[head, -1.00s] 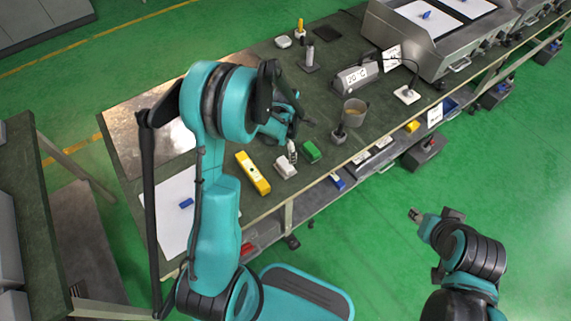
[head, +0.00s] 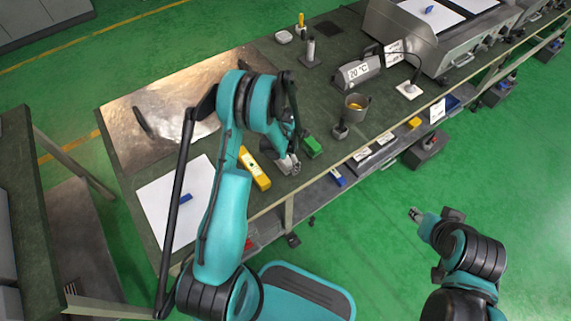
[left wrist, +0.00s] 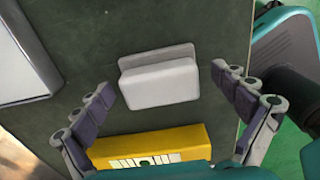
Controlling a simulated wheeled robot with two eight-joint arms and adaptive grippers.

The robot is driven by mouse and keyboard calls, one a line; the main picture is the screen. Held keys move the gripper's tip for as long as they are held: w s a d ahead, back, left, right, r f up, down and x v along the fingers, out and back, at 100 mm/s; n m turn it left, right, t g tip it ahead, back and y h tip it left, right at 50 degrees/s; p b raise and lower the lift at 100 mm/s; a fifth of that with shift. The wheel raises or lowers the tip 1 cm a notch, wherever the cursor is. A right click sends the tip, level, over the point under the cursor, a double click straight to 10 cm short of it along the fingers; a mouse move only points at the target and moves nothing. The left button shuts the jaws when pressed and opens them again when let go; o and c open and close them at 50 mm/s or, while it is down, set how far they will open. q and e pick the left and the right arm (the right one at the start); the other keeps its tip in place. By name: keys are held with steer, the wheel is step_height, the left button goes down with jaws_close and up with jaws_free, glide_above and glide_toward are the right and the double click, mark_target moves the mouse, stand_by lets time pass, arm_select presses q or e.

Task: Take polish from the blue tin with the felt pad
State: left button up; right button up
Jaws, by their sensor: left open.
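A pale white block with a greyish strip along one long side (left wrist: 158,80) lies on the dark green worktop; I cannot tell for sure that it is the felt pad. My left gripper (head: 291,160) is open above it. In the left wrist view its fingers stand apart on either side of the block, with nothing held between them. In the head view the gripper mostly hides the block. I cannot pick out a blue tin for certain; a small blue piece (head: 186,198) lies on a white sheet. My right gripper (head: 417,215) is over the floor, its jaws unclear.
A shelf with small items runs below the front edge.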

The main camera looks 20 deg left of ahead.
arm_select(q)
steer(key=shift+r, duration=0.1)
steer(key=shift+c, duration=0.3)
steer(key=c, duration=1)
steer(key=shift+s, duration=0.1)
steer(key=c, duration=0.3)
steer(key=shift+o, duration=0.5)
